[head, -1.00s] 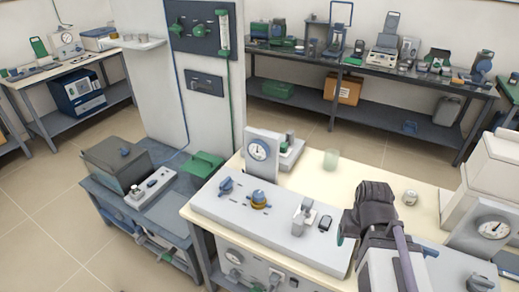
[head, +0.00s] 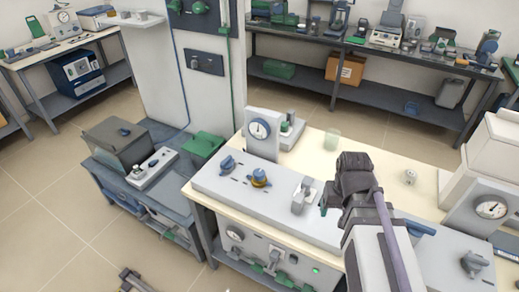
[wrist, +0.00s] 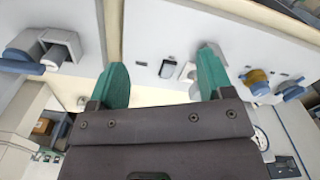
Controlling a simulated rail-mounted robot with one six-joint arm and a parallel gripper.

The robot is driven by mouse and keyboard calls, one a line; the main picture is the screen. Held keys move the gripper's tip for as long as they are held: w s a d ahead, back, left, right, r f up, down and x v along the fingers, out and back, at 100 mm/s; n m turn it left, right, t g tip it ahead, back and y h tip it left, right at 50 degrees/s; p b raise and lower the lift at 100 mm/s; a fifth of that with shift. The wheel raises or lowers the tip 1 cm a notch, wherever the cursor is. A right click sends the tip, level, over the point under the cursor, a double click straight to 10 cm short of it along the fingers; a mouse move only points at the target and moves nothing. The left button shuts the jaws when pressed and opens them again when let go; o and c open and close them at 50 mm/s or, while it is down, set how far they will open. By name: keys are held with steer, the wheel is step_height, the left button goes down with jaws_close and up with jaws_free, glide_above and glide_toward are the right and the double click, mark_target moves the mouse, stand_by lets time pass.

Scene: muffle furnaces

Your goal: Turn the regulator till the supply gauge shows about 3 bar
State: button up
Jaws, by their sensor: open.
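A yellow knob with a blue top (head: 260,177) sits on a pale sloped panel (head: 215,185); it looks like the regulator. It also shows at the right of the wrist view (wrist: 256,82). A round white-faced gauge (head: 259,130) stands upright behind it; its needle is too small to read. The gauge is partly hidden in the wrist view (wrist: 260,138). My gripper (head: 325,205) is over the right end of the panel, apart from the knob. Its two green fingers stand wide apart and empty in the wrist view (wrist: 162,75).
A blue knob (head: 227,163) is left of the yellow one. A silver fitting (head: 303,194) stands between the yellow knob and my gripper. A second gauge (head: 490,209) is at the right.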

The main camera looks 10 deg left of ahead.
glide_toward(259, 172)
steer(key=s+d+r, duration=0.1)
steer(key=s+d, duration=0.2)
steer(key=d, duration=0.1)
steer(key=w+a+m, duration=0.3)
steer(key=a, duration=0.1)
step_height(259, 172, down, 10)
steer(key=b, duration=1.1)
steer(key=shift+w+f, duration=0.1)
steer(key=shift+f, duration=0.15)
steer(key=shift+r, duration=0.15)
